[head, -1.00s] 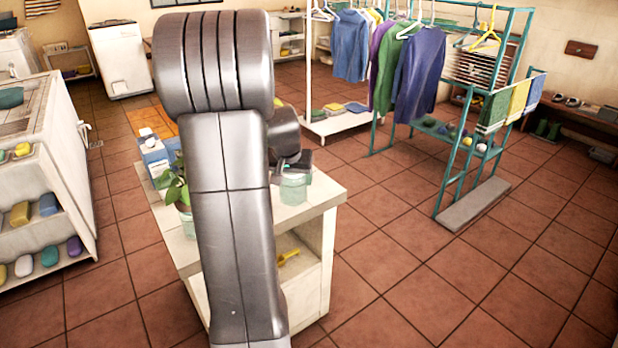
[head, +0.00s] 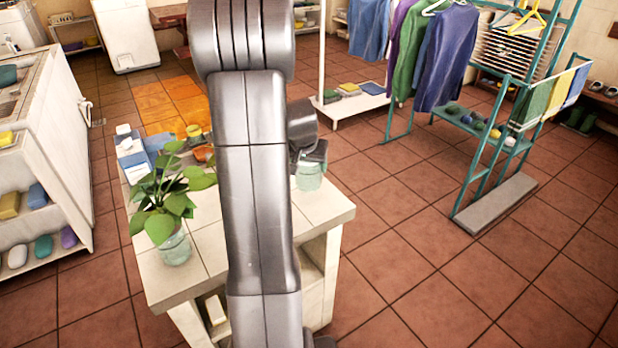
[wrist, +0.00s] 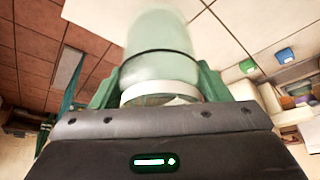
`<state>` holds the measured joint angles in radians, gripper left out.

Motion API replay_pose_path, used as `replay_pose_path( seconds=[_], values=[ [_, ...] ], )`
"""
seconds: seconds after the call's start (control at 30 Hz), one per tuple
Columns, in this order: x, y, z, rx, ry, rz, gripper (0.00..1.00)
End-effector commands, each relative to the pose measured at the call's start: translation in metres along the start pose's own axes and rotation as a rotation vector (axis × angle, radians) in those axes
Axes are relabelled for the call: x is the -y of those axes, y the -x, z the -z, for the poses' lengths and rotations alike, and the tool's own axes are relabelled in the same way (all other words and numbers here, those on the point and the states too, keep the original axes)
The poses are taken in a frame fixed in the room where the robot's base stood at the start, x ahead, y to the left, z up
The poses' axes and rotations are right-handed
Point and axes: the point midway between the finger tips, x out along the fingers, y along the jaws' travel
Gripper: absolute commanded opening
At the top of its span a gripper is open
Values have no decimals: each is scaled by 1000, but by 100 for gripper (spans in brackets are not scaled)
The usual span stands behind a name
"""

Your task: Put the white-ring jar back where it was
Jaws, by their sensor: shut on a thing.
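The white-ring jar is a pale green, see-through jar. In the head view the jar (head: 310,178) shows at the counter's far right edge, partly behind my arm. I cannot tell whether it touches the top. My gripper (head: 310,153) is above it, shut on it. In the wrist view the jar (wrist: 158,62) fills the upper middle, with a white ring (wrist: 160,92) near the gripper and a thin dark band around its body. The green fingers of my gripper (wrist: 160,85) are on both sides of it.
The pale tiled counter (head: 215,240) holds a leafy plant in a glass jar (head: 175,248) at front left. A blue-and-white box (head: 133,155) and an orange bowl (head: 204,153) stand at back left. A teal rack (head: 480,150) stands at right; open floor lies between.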

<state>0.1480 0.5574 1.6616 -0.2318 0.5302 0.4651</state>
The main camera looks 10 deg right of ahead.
Motion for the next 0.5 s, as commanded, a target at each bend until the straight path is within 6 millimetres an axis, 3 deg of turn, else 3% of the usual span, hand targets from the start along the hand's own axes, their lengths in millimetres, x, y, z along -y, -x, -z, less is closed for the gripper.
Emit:
replay_pose_path(
  seconds=[0.3, 0.5],
  values=[
    [0, -35, -15, 0, 1, -1, 30],
    [0, -40, -17, -3, -1, 1, 30]
  ],
)
